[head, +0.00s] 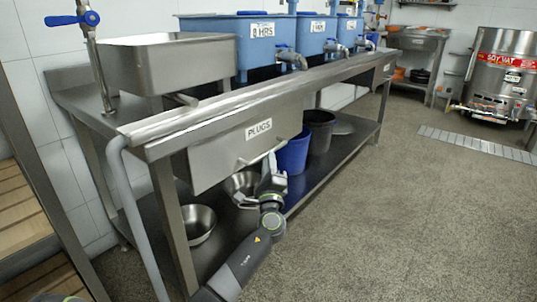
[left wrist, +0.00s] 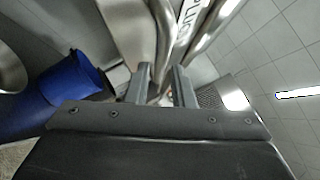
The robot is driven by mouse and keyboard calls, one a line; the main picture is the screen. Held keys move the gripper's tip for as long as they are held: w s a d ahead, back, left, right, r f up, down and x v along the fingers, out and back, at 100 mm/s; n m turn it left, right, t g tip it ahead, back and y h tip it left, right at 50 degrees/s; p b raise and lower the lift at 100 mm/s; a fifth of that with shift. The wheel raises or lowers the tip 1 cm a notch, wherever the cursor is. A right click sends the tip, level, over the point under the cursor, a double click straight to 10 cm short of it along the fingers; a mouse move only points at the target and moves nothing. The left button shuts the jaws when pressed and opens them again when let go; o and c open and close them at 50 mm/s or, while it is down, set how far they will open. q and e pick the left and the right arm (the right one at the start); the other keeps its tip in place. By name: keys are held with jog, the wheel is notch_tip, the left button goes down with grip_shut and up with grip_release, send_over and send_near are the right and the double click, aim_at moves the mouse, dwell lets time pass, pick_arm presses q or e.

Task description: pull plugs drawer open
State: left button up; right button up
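The plugs drawer (head: 215,158) has a plain steel front with a "PLUGS" label and hangs under the front edge of the steel bench. Its front is close under the bench rim and no open gap shows above it. Its bar handle (head: 280,147) sticks out below the label; it also shows in the left wrist view (left wrist: 167,40). My left gripper (head: 270,168) is at the handle. In the left wrist view its two fingers (left wrist: 161,88) stand apart with the handle's bar running in between their tips. Whether they press on it is hidden. My right gripper is not in view.
The bench's lower shelf holds a blue bucket (head: 293,155), a dark bucket (head: 319,130) and steel bowls (head: 198,222). Blue tubs (head: 258,45) and a steel basin (head: 168,62) stand on top. The floor (head: 400,210) in front of the bench is clear.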

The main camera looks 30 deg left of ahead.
pick_arm(q)
jog(key=shift+b+x, duration=0.3)
jog(key=shift+x, duration=1.85)
jog(key=shift+c, duration=0.3)
grip_shut()
